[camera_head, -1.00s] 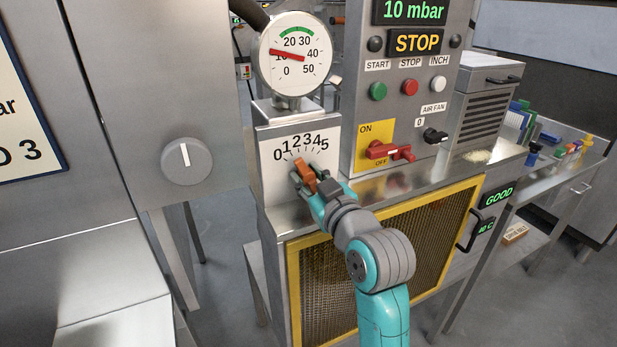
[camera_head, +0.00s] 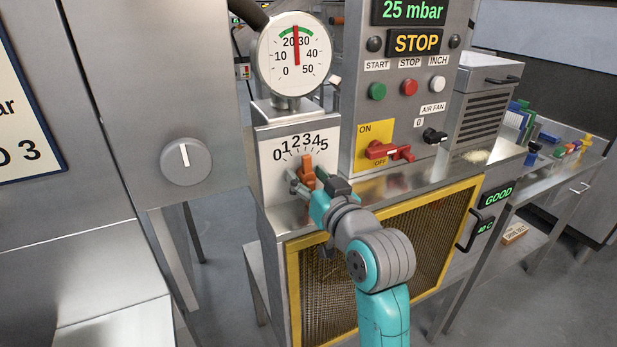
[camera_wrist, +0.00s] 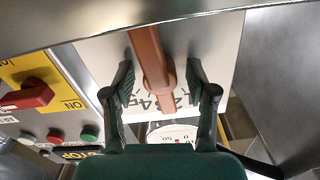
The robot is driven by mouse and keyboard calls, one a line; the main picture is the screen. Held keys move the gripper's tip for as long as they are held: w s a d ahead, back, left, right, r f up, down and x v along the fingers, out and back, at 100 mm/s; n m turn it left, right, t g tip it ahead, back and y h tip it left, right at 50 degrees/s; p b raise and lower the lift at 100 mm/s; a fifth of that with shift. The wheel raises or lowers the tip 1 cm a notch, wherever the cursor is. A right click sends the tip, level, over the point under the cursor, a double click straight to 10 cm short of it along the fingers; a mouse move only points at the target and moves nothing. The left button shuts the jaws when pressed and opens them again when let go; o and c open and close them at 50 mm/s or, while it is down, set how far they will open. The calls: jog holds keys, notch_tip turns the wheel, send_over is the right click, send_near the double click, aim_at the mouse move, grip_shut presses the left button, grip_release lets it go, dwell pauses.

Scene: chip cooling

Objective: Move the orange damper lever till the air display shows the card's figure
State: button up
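The orange damper lever (camera_head: 308,172) points nearly straight up, towards about 2 to 3 on the 0–5 scale plate (camera_head: 275,160). In the wrist view the lever (camera_wrist: 151,55) stands between my gripper's fingers (camera_wrist: 159,75), with a gap visible on each side. My gripper (camera_head: 312,187) is open around the lever. The air display (camera_head: 412,11) reads 25 mbar. The round gauge (camera_head: 294,54) has its red needle upright between 20 and 30, at the green band. A card (camera_head: 22,110) is cut off at the left edge; only "ar" and "O 3" show, so its figure is hidden.
A STOP display (camera_head: 414,43) sits above START, STOP and INCH buttons. A red switch (camera_head: 388,151) on a yellow plate and a black air-fan knob (camera_head: 434,135) are to the right. A yellow-framed mesh panel (camera_head: 420,240) lies below. A grey knob (camera_head: 186,162) is at left.

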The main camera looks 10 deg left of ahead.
jog(key=v, duration=1.2)
dwell(0.7)
jog(key=s+d+f+m+h, duration=0.2)
jog(key=s+d+f, duration=0.2)
jog(key=f, duration=0.4)
jog(key=s+d+f+m+t+h, duration=0.1)
jog(key=s+d+f+h, duration=0.1)
jog(key=s+d+f, duration=0.45)
jog(key=s+d+f+m+h, duration=0.2)
jog(key=d+f, duration=0.1)
jog(key=f, duration=0.7)
jog(key=s+d+f+h, duration=0.2)
jog(key=s+d, duration=0.1)
jog(key=s, duration=1.1)
jog(key=s+d+f+g+h, duration=0.1)
jog(key=s+d+f+h, duration=0.1)
jog(key=s, duration=1.1)
jog(key=shift+s+d+f, duration=0.4)
jog(key=shift+d+f, duration=0.35)
jog(key=shift+f, duration=0.05)
jog(key=shift+w, duration=0.1)
